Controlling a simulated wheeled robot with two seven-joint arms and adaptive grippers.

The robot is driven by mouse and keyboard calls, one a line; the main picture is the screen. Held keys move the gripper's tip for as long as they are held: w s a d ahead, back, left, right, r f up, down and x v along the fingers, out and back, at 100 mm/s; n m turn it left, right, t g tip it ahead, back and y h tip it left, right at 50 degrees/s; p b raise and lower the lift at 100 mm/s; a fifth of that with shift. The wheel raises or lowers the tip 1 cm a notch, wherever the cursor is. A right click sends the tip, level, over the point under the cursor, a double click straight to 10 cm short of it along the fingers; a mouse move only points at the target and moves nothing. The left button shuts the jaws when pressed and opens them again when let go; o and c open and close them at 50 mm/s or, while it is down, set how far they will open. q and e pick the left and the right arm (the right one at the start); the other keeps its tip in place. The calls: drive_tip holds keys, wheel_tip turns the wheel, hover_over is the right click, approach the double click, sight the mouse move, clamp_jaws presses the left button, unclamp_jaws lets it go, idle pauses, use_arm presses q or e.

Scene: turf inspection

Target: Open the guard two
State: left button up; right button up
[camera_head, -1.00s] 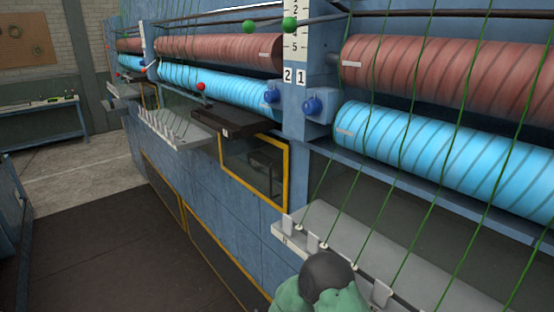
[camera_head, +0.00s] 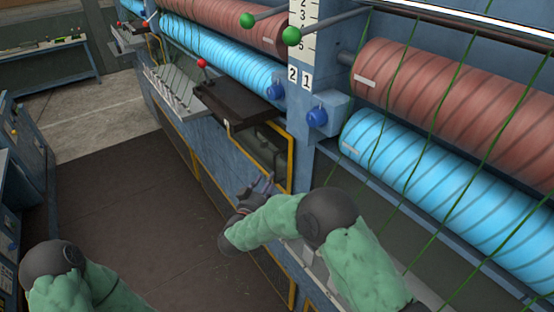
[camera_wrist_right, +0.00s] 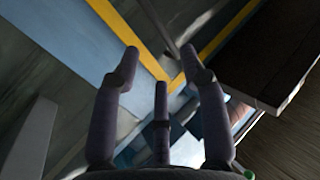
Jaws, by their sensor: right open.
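The yellow-framed guard (camera_head: 290,165) sits low on the blue machine, left of the column with the 2 plate (camera_head: 292,75). Dark parts show behind its frame, and it looks shut. My right gripper (camera_head: 262,186) is at the guard's lower part, with its fingers apart and nothing between them. In the right wrist view the open fingers (camera_wrist_right: 160,64) point at yellow frame strips (camera_wrist_right: 137,48) that meet near a corner. I cannot tell whether they touch.
A dark box (camera_head: 238,103) juts out above the guard, with a red-knobbed lever (camera_head: 202,64) beside it. Blue rollers (camera_head: 450,185) and green yarns lie to the right. The dark floor mat (camera_head: 130,215) is clear. A blue cabinet (camera_head: 28,150) stands left.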

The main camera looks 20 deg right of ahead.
drive_tip(key=p, duration=0.2)
hover_over(276, 181)
drive_tip(key=shift+w, duration=0.15)
clamp_jaws()
